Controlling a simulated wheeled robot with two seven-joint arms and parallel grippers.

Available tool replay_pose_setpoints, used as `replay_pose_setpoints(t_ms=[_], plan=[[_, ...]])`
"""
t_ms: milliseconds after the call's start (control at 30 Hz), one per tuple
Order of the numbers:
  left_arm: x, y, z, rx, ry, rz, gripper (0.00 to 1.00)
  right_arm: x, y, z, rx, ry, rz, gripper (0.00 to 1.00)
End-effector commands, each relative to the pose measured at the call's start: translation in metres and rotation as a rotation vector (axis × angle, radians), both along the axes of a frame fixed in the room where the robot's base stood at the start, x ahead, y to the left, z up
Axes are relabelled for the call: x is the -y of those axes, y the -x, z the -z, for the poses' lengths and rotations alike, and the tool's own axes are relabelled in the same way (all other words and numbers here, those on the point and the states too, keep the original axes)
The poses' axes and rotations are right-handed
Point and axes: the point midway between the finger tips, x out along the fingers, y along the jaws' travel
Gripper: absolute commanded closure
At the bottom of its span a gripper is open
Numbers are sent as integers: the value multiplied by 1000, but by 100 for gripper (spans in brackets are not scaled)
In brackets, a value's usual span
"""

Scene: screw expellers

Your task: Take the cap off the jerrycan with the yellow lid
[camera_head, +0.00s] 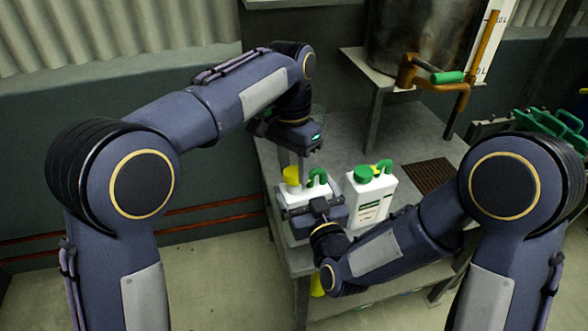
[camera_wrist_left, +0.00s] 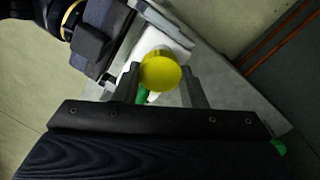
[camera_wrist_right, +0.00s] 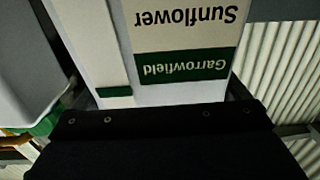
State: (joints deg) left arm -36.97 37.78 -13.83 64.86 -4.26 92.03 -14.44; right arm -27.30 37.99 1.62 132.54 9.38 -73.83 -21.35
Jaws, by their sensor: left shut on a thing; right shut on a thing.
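The white jerrycan with the yellow lid (camera_head: 295,192) stands on the grey table; its front is partly hidden by my right gripper. It has a green handle (camera_head: 318,177). The yellow cap (camera_wrist_left: 160,72) is at the can's neck, between the fingers of my left gripper (camera_wrist_left: 160,85), which comes from above and is shut on it. I cannot tell whether the cap is loose. My right gripper (camera_head: 313,208) is shut on the can's body. The right wrist view shows its label (camera_wrist_right: 187,45), reading Garrowfield Sunflower, close in front of the gripper.
A second white jerrycan (camera_head: 372,205) with a green cap stands just right of the first. A small stand (camera_head: 352,60) bearing a metal drum with a green-handled tap is behind. A brown grate (camera_head: 433,176) lies in the table at right. Free tabletop lies behind the cans.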

Motion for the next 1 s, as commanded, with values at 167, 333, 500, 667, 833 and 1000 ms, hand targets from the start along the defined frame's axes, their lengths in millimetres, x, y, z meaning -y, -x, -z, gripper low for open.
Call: replay_pose_setpoints(t_ms=[167,333,500,667,833,1000], plan=[[0,0,-1,-1,-1,0,90,1,0,3,-8,3,2,69],[0,0,-1,-1,-1,0,90,1,0,3,-8,3,2,69],[-1,-3,-16,2,1,0,90,1,0,3,-8,4,2,69],[-2,-5,-35,2,1,0,90,1,0,3,-8,4,2,69],[-2,-5,-41,0,-2,-1,90,1,0,3,-8,4,2,69],[-2,-5,-41,0,-2,-1,90,1,0,3,-8,4,3,1]])
